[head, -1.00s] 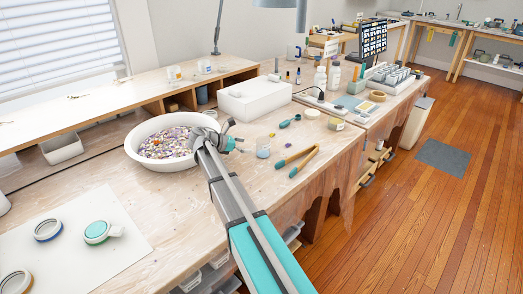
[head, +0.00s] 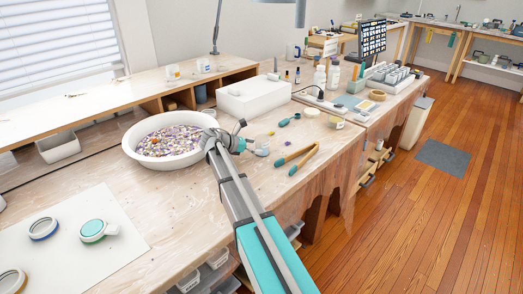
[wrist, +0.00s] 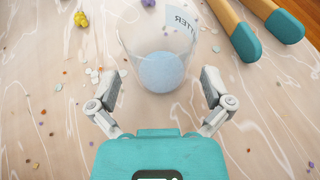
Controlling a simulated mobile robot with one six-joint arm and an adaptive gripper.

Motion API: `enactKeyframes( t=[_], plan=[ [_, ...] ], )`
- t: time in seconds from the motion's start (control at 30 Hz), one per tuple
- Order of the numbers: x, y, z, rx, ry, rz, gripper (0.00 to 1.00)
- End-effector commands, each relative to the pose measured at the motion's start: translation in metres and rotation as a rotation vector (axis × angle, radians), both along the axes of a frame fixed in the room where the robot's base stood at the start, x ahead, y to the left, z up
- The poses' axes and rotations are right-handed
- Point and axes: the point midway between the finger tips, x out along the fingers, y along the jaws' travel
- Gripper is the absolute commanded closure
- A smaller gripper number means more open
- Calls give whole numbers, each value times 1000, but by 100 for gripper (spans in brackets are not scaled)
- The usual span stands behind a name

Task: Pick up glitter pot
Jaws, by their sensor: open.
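The glitter pot (wrist: 160,72) is a clear cup holding pale blue glitter, with a white label reading "TTER" in the wrist view. It stands on the wooden bench, and in the head view it shows (head: 262,151) partly hidden behind my gripper. My gripper (wrist: 161,84) is open and empty, one finger to each side of the pot's near part in the wrist view. I see no clear contact between the fingers and the pot. In the head view my gripper (head: 247,147) is low over the bench, just left of the pot.
Wooden tongs (head: 291,156) with teal tips lie close to the right of the pot. A white bowl (head: 130,145) of coloured bits stands to the left. A white box (head: 254,99) is behind. Small coloured flakes are scattered around the pot.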

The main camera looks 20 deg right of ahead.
Motion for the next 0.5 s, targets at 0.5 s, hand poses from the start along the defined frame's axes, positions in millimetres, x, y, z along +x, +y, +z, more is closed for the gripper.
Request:
enactKeyframes(
  t=[0.5],
  plan=[
    [-1,-22,-10,0,0,2,0]
  ],
)
